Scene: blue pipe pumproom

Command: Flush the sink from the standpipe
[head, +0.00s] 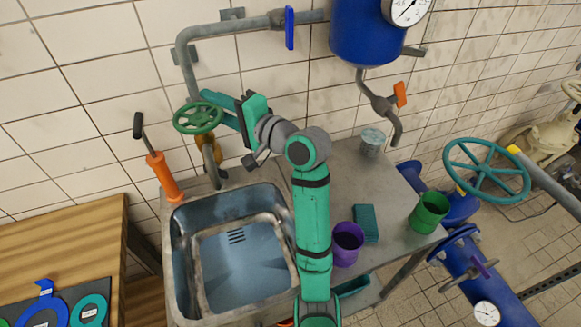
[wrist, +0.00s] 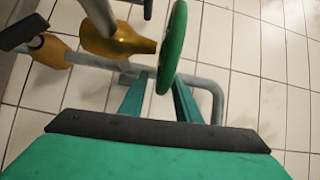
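The standpipe (head: 211,167) rises behind the sink (head: 235,265), with a green handwheel (head: 198,118) and a brass body beneath it. The sink basin looks empty. My gripper (head: 207,104) reaches from the right to the handwheel's right side. In the wrist view the wheel (wrist: 173,45) shows nearly edge-on, its near rim between my two separated fingers (wrist: 160,100). The fingers are open, with a visible gap left of the rim; contact cannot be told. A brass fitting (wrist: 118,42) is left of the wheel. My arm hides part of the sink's right side.
An orange-handled tool (head: 163,177) stands left of the standpipe. A blue-lever valve (head: 290,28) and an orange-lever valve (head: 400,94) are on wall pipes. A purple cup (head: 347,244), teal brush or sponge (head: 366,223), green cup (head: 429,212) and grey cup (head: 372,142) stand on the counter.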

